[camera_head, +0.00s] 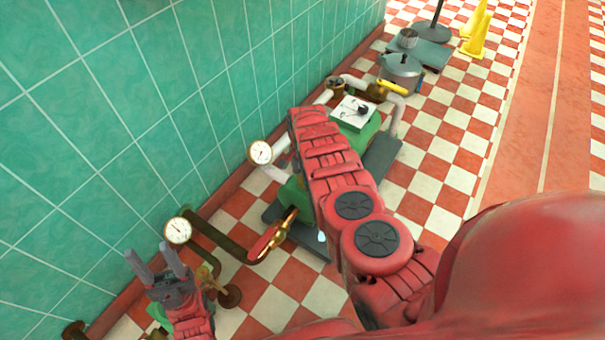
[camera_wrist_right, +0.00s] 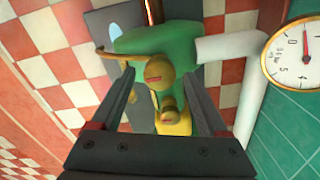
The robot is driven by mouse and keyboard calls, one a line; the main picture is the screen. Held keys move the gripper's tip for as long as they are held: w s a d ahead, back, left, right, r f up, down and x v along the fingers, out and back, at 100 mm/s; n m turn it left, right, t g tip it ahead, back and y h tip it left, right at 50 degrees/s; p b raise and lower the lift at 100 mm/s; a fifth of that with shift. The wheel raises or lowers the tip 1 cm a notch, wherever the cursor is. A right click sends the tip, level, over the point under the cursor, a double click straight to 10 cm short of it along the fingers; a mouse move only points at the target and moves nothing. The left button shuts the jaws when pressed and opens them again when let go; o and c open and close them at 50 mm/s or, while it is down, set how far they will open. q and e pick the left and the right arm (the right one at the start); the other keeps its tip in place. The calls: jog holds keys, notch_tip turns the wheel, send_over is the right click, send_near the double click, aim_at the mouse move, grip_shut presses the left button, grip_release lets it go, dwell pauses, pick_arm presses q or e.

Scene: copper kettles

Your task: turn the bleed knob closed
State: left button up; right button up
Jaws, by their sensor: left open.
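In the right wrist view a round brass knob (camera_wrist_right: 158,72) with a reddish mark on its face sits against a green pump body (camera_wrist_right: 195,38). A second, smaller brass piece (camera_wrist_right: 168,103) with a reddish mark lies just below it; I cannot tell for sure which is the bleed knob. My right gripper (camera_wrist_right: 158,68) is open, its fingers on either side of the brass pieces, with no clear contact. In the head view my right arm hides this gripper and the knob. My left gripper (camera_head: 150,252) is open and empty near the tiled wall at lower left.
A white-faced gauge (camera_wrist_right: 299,54) and pale pipe (camera_wrist_right: 228,47) are close right of the right gripper. In the head view are gauges (camera_head: 260,152) (camera_head: 177,230), a red-handled valve (camera_head: 264,243), a grey pot (camera_head: 402,68) and a yellow floor sign (camera_head: 476,38).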

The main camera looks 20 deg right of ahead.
aim_at(302, 177)
notch_tip(302, 177, up, 7)
jog(key=p, duration=0.4)
jog(key=shift+a+f, duration=0.1)
jog(key=shift+a, duration=0.05)
notch_tip(302, 177, up, 11)
jog(key=p, duration=0.3)
jog(key=shift+f, duration=0.2)
jog(key=shift+d, duration=0.2)
